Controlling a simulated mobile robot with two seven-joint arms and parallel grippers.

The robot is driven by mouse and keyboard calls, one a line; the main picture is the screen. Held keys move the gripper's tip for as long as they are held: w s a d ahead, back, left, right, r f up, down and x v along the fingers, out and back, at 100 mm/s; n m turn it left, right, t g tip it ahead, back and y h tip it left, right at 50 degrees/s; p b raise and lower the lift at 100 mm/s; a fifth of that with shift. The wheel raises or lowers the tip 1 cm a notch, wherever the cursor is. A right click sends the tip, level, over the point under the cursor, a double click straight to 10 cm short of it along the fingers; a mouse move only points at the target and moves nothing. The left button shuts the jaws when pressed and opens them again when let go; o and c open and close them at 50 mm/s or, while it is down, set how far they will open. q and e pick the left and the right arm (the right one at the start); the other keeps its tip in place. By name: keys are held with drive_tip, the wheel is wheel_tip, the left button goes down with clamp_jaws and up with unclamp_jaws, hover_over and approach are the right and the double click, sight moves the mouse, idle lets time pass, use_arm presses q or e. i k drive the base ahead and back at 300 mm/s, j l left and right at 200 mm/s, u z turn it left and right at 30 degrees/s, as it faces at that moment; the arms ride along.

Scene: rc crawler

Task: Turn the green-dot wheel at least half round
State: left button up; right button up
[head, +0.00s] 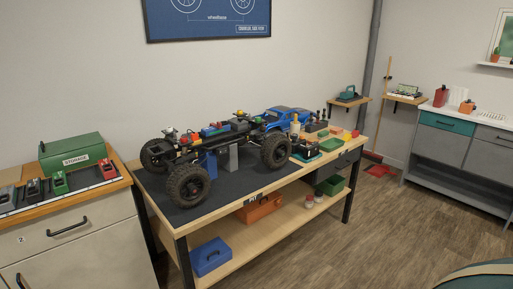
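The crawler chassis (222,138) stands raised on a stand (229,158) and a blue block (209,163) on the dark mat of the workbench. A near wheel (188,186) hangs at the front left of the mat. Another near wheel (275,150) is toward the right, and a far wheel (155,154) is behind on the left. A fourth wheel is mostly hidden behind the chassis. No green dot can be made out on any wheel at this size. Neither of my grippers is in view.
A blue car body (288,117) and small trays (332,144) fill the bench's right side. The lower shelf holds a blue box (211,257) and an orange toolbox (259,207). A cabinet (75,241) stands left. The wooden floor (345,235) before the bench is clear.

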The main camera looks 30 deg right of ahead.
sight(275, 151)
drive_tip(key=z, duration=1.2)
drive_tip(key=i+l+u, duration=0.1)
drive_tip(key=i+l, duration=0.45)
drive_tip(key=i+l+u, duration=0.15)
drive_tip(key=i+l, duration=0.35)
drive_tip(key=l, duration=0.15)
drive_tip(key=i+j, duration=0.15)
drive_tip(key=i, duration=0.4)
drive_tip(key=i+j, duration=0.15)
drive_tip(key=i, duration=0.35)
drive_tip(key=u, duration=0.05)
